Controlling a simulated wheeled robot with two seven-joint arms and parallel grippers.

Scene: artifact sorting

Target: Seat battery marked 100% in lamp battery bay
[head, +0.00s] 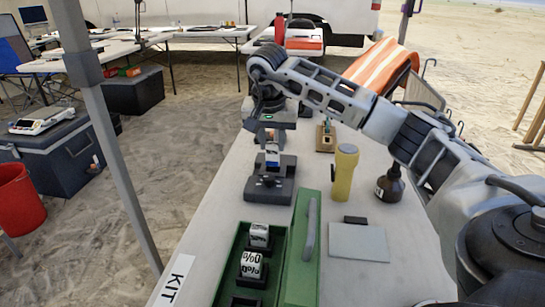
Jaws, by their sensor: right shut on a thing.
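My right gripper (271,136) points down over a dark grey device (268,186) on the white table. It is shut on a small battery (272,155), pale with blue and a little red, held upright at the top of the device. I cannot tell whether the battery is seated or just above; its marking is too small to read. Two white batteries with dark percent markings, a nearer one (251,264) and a farther one (259,235), sit in the open green case (229,262). Their full numbers are not readable. My left gripper is not in view.
The table's left strip is clear.

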